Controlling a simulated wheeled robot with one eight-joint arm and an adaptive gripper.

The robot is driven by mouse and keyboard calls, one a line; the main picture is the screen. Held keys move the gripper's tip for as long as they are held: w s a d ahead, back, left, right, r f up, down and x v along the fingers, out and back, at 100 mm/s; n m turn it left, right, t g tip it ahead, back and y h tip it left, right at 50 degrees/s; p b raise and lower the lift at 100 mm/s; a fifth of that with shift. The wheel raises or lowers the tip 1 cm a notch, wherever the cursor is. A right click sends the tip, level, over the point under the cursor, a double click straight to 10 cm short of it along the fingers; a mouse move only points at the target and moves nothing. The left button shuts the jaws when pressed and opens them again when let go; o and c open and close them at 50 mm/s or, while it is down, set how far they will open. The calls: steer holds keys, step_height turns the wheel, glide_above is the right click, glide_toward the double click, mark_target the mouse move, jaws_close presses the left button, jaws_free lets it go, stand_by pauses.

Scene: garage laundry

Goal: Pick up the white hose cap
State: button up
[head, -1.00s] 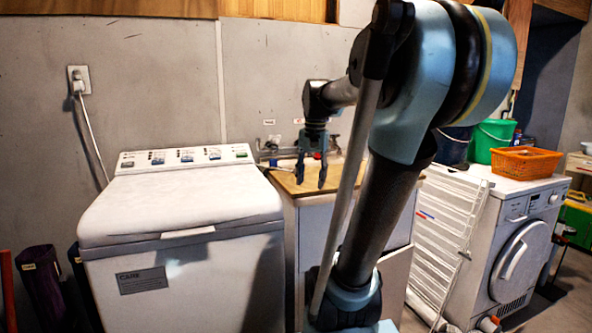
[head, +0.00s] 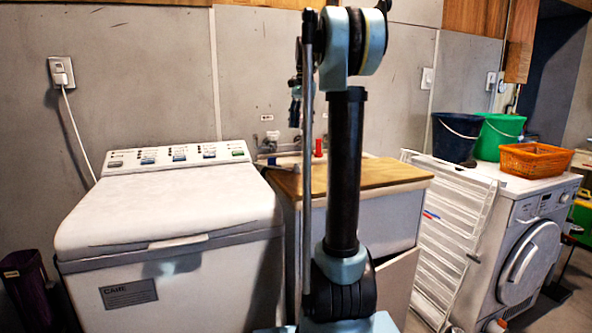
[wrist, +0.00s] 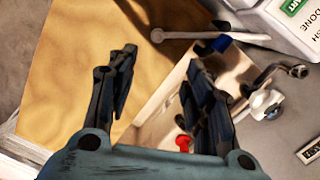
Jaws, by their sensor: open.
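My gripper (wrist: 162,65) is open, with nothing between its fingers, above the wooden counter (wrist: 75,75) and the sink side. In the head view my gripper (head: 295,103) is small and partly hidden by my arm, in front of the wall. In the wrist view a small white rounded piece (wrist: 265,102) shows by the metal tap, right of the right finger. I cannot tell whether it is the white hose cap. No other thing is clearly the cap.
A white rod with a blue end (wrist: 200,37) lies past the fingers. A red piece (wrist: 182,143) is by the right finger. A white top-loading washer (head: 165,205) stands left of the wooden counter (head: 385,173). A drying rack (head: 450,230) and front-loading machine (head: 520,245) stand right.

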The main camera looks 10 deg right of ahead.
glide_above(297, 164)
steer(key=w, duration=0.2)
steer(key=f, duration=0.7)
steer(key=d+f, duration=0.1)
steer(key=f, duration=0.2)
steer(key=shift+f, duration=0.35)
steer(key=shift+s+a+f, duration=0.15)
steer(key=shift+f, duration=0.8)
steer(key=shift+s+a+f, duration=0.15)
steer(key=shift+s+f, duration=0.05)
steer(key=shift+f, duration=0.75)
steer(key=shift+s+a+f, duration=0.15)
steer(key=shift+f, duration=0.8)
jaws_close()
